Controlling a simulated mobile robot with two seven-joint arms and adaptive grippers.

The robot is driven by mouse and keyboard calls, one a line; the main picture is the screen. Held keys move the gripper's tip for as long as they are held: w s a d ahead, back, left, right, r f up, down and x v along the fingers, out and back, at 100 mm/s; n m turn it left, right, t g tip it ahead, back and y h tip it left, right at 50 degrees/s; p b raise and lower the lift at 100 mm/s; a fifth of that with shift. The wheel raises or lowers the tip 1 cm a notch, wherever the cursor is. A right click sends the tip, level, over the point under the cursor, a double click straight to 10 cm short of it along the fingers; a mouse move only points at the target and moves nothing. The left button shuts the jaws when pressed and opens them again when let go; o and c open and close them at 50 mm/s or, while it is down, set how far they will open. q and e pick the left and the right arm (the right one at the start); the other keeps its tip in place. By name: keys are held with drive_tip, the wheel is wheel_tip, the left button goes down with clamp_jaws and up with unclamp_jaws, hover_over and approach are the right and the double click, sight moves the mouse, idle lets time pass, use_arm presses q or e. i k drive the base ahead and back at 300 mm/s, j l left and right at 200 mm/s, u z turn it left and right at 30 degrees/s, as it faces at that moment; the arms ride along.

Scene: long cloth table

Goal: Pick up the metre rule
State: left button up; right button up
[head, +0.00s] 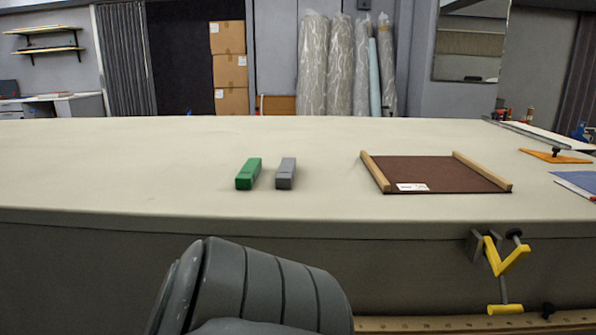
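I cannot tell for certain which thing is the metre rule. A long light-brown strip (475,325) with small dark marks runs along the bottom right, below the table top and cut off by the frame's lower edge. A long, thin pale strip (545,135) with a dark edge lies along the far right of the table. No scale can be read on either. A grey rounded part of my own arm fills the bottom middle and hides what is behind it. Neither of my grippers shows.
On the cloth-covered table (150,165) stand a green block (249,174) and a grey block (286,173). Right of them lies a brown board (435,173) with wooden side strips. A yellow clamp (505,262) hangs at the front edge. The table's left side is clear.

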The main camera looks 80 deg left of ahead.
sight(550, 318)
drive_tip(key=u, duration=2.7)
drive_tip(key=z, duration=1.7)
drive_tip(key=i+l, duration=0.15)
drive_tip(key=l, duration=0.2)
drive_tip(key=i+l+u, duration=0.15)
drive_tip(key=l, duration=0.25)
drive_tip(key=i+l, duration=0.2)
drive_tip(key=l, duration=0.15)
drive_tip(key=i+l+u, duration=0.15)
drive_tip(key=l, duration=0.25)
drive_tip(key=i+l, duration=0.1)
drive_tip(key=l, duration=0.3)
drive_tip(key=i+l+u, duration=0.1)
drive_tip(key=l, duration=0.25)
